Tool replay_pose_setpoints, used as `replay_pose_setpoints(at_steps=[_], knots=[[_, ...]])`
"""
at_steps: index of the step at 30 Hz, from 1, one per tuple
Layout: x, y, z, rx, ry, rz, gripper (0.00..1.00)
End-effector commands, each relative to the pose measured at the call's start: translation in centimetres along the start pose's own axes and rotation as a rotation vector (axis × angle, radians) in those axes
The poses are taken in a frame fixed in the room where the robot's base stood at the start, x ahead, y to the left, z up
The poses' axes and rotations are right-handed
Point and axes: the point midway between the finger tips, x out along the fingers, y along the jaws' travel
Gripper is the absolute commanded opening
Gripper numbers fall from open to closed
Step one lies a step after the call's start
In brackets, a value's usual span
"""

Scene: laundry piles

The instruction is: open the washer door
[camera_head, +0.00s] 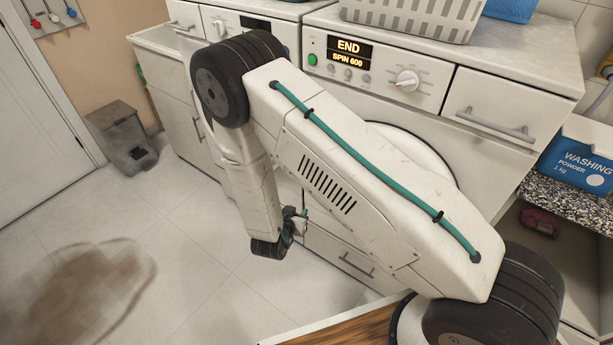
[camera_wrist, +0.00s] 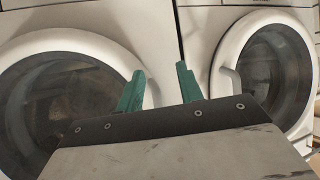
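The white washer (camera_head: 440,108) with the lit "END / SPIN 600" display stands right of centre in the head view. My arm covers most of its door (camera_head: 415,140); only part of the round rim shows. In the wrist view two round glass doors show, one on the left (camera_wrist: 65,105) and one on the right (camera_wrist: 275,65), both looking shut. A pale handle (camera_wrist: 230,82) is on the right door's left edge. My gripper (camera_wrist: 160,71) has green fingers spread apart with nothing between them. Its fingers appear between the two doors, the left finger overlapping the left door's rim. Contact cannot be told.
A second machine (camera_head: 235,22) stands left of the washer. A grey basket (camera_head: 415,18) sits on top. A blue washing powder box (camera_head: 580,165) is on the speckled counter at right. A grey bin (camera_head: 120,135) stands by the wall.

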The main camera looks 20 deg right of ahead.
Motion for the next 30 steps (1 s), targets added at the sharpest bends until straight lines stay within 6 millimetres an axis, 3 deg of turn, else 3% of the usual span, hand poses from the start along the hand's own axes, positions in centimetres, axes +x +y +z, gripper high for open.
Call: replay_pose_setpoints(at_steps=[2, 6, 9, 14, 24, 30], knots=[[0.3, 0.9, -2.4, 0.026, 0.164, 0.052, 0.37], [-1.0, 1.4, -7.2, 0.066, 0.397, 0.107, 0.37], [-2.0, 1.6, -8.8, 0.069, 0.487, 0.122, 0.37], [-1.9, 1.5, -9.9, 0.068, 0.529, 0.118, 0.37], [2.8, 2.4, -12.5, 0.070, 0.526, 0.121, 0.37], [4.2, 2.6, -13.3, 0.069, 0.526, 0.120, 0.37]])
